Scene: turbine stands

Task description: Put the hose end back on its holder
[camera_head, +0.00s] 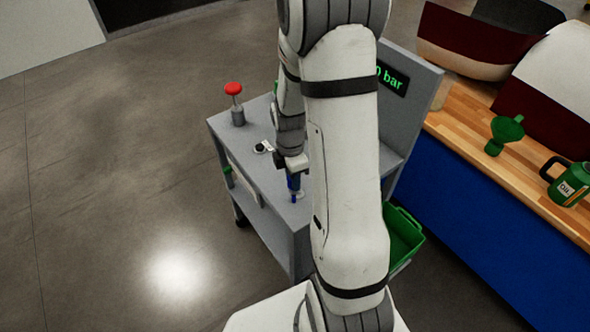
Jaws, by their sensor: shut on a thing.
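My gripper (292,169) is over the grey cart's top, near its front edge, partly hidden by my own arm. It is shut on a small blue piece, which looks like the hose end (294,184). The piece points down, with its lower tip close to the cart top. I cannot tell whether it touches the surface or sits in anything. I cannot make out the holder for certain, and no hose can be clearly followed. My arm covers the right part of the cart top.
A wooden-topped blue bench (480,165) holds a green funnel (504,133) and oil can (570,184).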

